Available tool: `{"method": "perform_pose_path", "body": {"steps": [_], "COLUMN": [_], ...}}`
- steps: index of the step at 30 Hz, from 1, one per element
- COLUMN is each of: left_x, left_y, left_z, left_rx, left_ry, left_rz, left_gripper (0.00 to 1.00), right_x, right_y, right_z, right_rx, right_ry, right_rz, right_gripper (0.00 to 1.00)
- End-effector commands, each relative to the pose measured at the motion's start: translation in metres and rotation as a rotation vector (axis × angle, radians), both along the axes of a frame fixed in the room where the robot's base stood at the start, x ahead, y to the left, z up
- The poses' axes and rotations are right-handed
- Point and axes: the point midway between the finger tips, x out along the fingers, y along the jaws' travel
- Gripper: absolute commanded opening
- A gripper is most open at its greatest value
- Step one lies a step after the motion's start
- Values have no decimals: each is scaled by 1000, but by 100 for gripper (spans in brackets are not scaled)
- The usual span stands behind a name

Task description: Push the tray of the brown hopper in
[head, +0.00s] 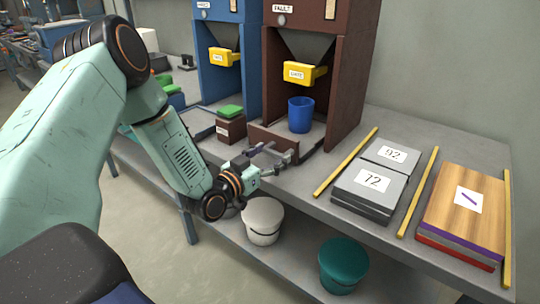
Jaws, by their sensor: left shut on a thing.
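The brown hopper (345,95) stands on the bench, with a yellow gate (304,74) under its funnel. Its tray (262,137) sticks out at the front of the base. A blue cup (300,115) stands upright on the tray, below the gate. My left gripper (274,156) reaches in from the left and is shut at the front of the tray, low over the bench. The fingers partly hide the exact grip. My right gripper is not in view.
A blue hopper (225,50) stands to the left, with a small brown box (231,128) topped in green before it. Right are numbered grey plates (375,185), yellow strips and a wooden board (462,205). White (262,220) and teal (343,265) buckets stand on the lower shelf.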

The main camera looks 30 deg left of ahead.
Motion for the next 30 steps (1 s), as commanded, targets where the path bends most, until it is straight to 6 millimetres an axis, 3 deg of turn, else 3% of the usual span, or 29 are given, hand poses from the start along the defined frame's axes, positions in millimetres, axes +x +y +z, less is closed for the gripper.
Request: {"method": "perform_pose_path", "body": {"steps": [17,20,30], "left_x": [0,3,43], "left_y": [0,-1,-4], "left_z": [-1,-2,-3], "left_rx": [0,1,3], "left_ry": [3,2,3], "left_rz": [-1,-3,-2], "left_gripper": [14,14,14], "right_x": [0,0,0], "right_y": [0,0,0], "right_z": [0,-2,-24], "right_rx": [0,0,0], "right_ry": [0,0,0], "right_rz": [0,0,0], "right_gripper": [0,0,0]}}
